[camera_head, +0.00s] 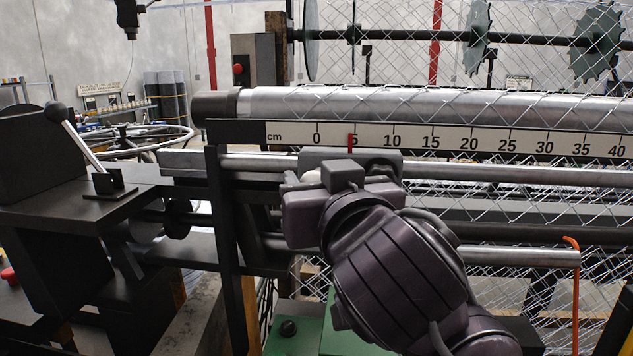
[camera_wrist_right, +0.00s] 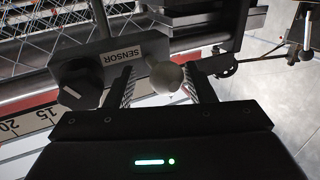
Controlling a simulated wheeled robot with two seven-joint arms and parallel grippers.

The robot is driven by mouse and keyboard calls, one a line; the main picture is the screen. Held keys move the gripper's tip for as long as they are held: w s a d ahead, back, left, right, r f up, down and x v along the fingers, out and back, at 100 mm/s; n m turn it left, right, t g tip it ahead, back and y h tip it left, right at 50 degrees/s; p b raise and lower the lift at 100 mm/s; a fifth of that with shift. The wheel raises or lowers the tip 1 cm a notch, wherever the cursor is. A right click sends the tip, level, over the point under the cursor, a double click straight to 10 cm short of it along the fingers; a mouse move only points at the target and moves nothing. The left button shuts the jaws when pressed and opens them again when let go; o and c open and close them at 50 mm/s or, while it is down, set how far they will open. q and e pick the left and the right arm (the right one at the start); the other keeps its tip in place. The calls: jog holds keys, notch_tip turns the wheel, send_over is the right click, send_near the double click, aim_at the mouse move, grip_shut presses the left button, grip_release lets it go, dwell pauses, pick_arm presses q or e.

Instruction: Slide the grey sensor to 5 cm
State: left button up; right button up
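The grey sensor (camera_head: 385,158) is a block on a horizontal rod below the cm scale (camera_head: 470,138). Its red pointer (camera_head: 350,143) stands at the 5 mark, perhaps slightly left of it. In the right wrist view the sensor (camera_wrist_right: 110,58) shows its SENSOR label, a black knob (camera_wrist_right: 79,85) and a white ball knob (camera_wrist_right: 166,77). My right gripper (camera_wrist_right: 158,72) is open with its fingers on either side of the white ball. The ball sits close to the right finger, with a gap on the left. My right gripper (camera_head: 308,190) hides much of the sensor's front in the head view. My left gripper is not in view.
A silver roller (camera_head: 400,103) runs above the scale, with wire mesh behind and below. A lever (camera_head: 83,140) stands on the black machine frame at left. The rod (camera_head: 500,172) right of the sensor is clear.

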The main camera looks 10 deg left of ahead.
jog(key=shift+a, duration=0.1)
jog(key=shift+s, duration=0.25)
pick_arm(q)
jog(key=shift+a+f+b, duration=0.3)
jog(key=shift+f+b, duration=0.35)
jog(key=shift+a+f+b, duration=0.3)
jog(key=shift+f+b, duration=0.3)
pick_arm(e)
jog(key=v, duration=0.7)
jog(key=shift+s, duration=0.15)
